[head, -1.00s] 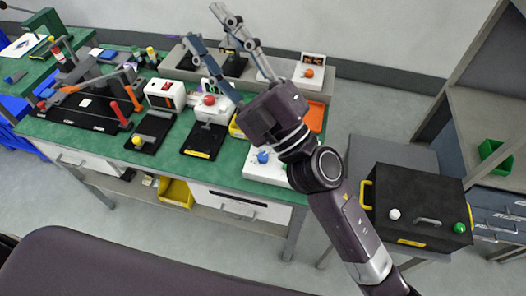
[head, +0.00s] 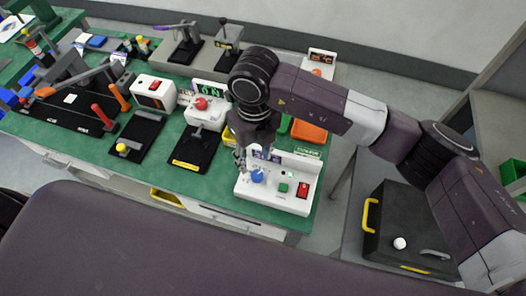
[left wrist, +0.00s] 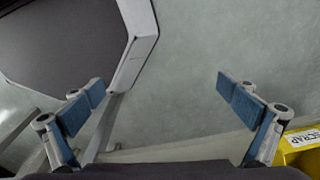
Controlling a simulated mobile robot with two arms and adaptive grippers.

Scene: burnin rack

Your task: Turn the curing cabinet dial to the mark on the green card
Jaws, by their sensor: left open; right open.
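A white control box (head: 247,192) at the bench's front right carries a round blue knob (head: 257,176), apparently the dial. The knob's pointer and scale are too small to read. My right gripper (head: 252,166) points down just above and behind the knob, its jaws open; I cannot tell whether a finger touches it. A small green label (head: 308,153) shows on the box's back panel, its text unreadable; I cannot tell whether it is the green card. My left gripper (left wrist: 160,88) is open and empty in the left wrist view, and out of the head view.
The box also has a green button (head: 283,187) and a red switch (head: 302,190). Left of it stand a black fixture (head: 192,155) and a white unit with a red knob (head: 201,103). An orange tray (head: 309,131) lies behind. A yellow bin (left wrist: 300,150) shows in the left wrist view.

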